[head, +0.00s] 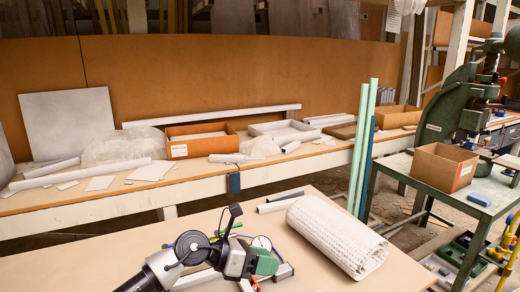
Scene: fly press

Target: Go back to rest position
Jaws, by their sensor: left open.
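My left gripper (270,262) shows at the bottom centre of the head view, its arm coming in from the lower left. It is over the near table (340,205), to the left of a rolled white textured sheet (336,237). The jaws look apart, with no object clearly held between them. My own wrist covers part of the table there. My right gripper does not show. The green fly press (462,100) stands at the right on a metal-topped stand (448,195), well away from my left gripper.
An open cardboard box (442,168) and a blue block (479,198) sit on the stand. Upright green poles (362,140) rise beyond the near table. A long back bench (220,180) holds boxes and offcuts.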

